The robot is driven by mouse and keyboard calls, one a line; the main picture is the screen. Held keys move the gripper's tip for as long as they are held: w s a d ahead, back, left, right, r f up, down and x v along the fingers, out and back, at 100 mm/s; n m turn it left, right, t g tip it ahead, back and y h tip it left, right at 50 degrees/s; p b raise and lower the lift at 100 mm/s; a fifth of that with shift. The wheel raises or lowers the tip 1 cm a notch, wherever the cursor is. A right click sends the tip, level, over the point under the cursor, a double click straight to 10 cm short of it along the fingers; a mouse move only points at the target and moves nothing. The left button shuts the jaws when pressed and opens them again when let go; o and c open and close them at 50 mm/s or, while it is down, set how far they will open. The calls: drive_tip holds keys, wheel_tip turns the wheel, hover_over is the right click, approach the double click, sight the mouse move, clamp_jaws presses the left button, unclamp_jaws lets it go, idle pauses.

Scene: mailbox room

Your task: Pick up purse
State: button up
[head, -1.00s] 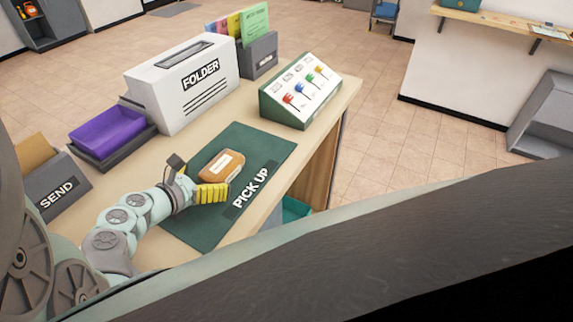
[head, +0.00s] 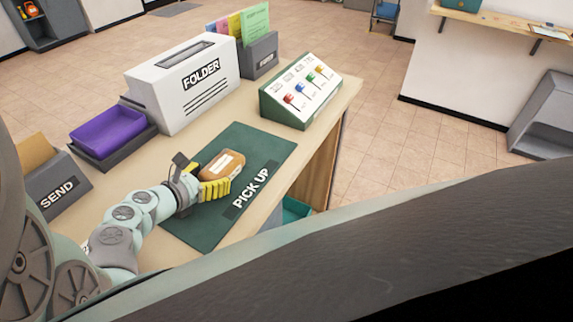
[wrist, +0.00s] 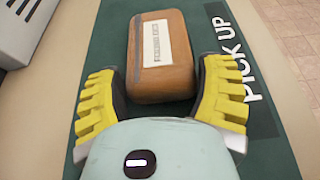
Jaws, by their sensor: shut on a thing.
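The purse (head: 222,165) is a small rounded brown block with a white label. It is over the dark green mat (head: 215,233) marked PICK UP; I cannot tell whether it touches the mat. In the wrist view the purse (wrist: 160,58) lies lengthwise between the yellow and black fingers of my gripper (wrist: 162,90). My gripper is shut on its near end. In the head view my gripper (head: 205,176) reaches it from the lower left, and its far finger is partly hidden.
On the counter (head: 345,92) stand a white FOLDER box (head: 182,85), a purple tray (head: 107,132), a grey SEND holder (head: 58,185), a file holder (head: 259,55) and a green panel (head: 300,92) with coloured switches.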

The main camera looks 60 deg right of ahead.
drive_tip(key=shift+c, duration=0.4)
drive_tip(key=shift+r+p, duration=0.3)
drive_tip(key=shift+r, duration=0.45)
drive_tip(key=shift+s+d+r+p, duration=0.1)
drive_tip(key=shift+s+r+p, duration=0.15)
drive_tip(key=shift+r, duration=0.35)
drive_tip(key=shift+s+r+p, duration=0.1)
drive_tip(key=shift+r+p, duration=0.1)
drive_tip(key=shift+r, duration=0.4)
drive_tip(key=s+d, duration=0.2)
drive_tip(key=s, duration=0.2)
drive_tip(key=s+d+p, duration=0.1)
drive_tip(key=s+d, duration=0.1)
drive_tip(key=s, duration=0.3)
drive_tip(key=s+d+r, duration=0.1)
drive_tip(key=s+d, duration=0.1)
drive_tip(key=s, duration=0.3)
drive_tip(key=shift+p, duration=0.3)
